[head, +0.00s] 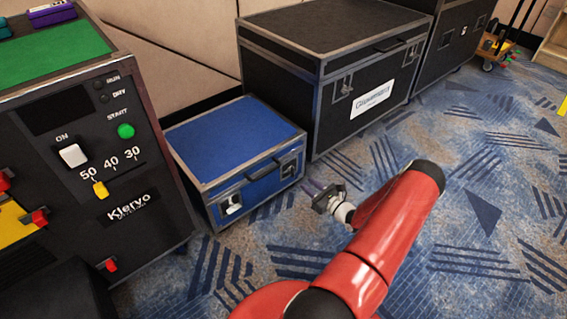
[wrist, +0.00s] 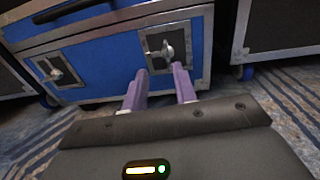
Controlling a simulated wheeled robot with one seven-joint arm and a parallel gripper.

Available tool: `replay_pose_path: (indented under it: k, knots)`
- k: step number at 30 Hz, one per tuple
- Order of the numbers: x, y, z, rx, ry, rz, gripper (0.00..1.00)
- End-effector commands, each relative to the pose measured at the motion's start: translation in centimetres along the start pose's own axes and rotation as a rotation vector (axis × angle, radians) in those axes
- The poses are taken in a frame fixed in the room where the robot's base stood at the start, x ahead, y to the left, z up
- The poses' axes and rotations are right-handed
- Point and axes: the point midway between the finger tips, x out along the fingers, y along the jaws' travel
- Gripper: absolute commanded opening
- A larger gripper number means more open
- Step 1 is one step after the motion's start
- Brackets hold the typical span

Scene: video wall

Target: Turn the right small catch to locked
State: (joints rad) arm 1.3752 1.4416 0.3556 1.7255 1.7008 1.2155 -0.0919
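The blue case (head: 235,137) stands on the carpet with two small silver catches on its front. The right catch (head: 288,168) shows in the wrist view (wrist: 167,50) as a silver turn-piece on a dark recessed plate; it looks roughly upright. The left catch (head: 232,204) also shows in the wrist view (wrist: 55,70). My gripper (head: 314,187) is in front of the case's right end. In the wrist view its two purple fingers (wrist: 160,73) are apart and empty, just short of and below the right catch. Contact with it cannot be told.
A black control cabinet (head: 145,189) stands close on the left of the blue case. A large black case (head: 330,100) stands behind and to the right. A dark handle (head: 262,170) crosses the blue case's front. Carpet (head: 480,170) is clear to the right.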

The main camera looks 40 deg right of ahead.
Motion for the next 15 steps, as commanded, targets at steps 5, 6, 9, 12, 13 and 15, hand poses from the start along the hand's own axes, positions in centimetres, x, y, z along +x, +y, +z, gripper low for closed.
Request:
replay_pose_path:
  k: [5,6,9,12,13,15]
  knots:
    - [-0.1,-0.7,-1.1,0.033,-0.009,-0.054,0.28]
    - [0.3,-0.8,-1.1,0.033,-0.009,-0.054,0.28]
    - [1.9,-0.7,-1.1,0.032,-0.009,-0.049,0.28]
    - [3.6,-0.8,-1.1,0.030,-0.009,-0.049,0.28]
    - [4.1,-0.8,-1.1,0.030,-0.009,-0.049,0.28]
    - [5.1,-0.9,-1.1,0.030,-0.007,-0.049,0.28]
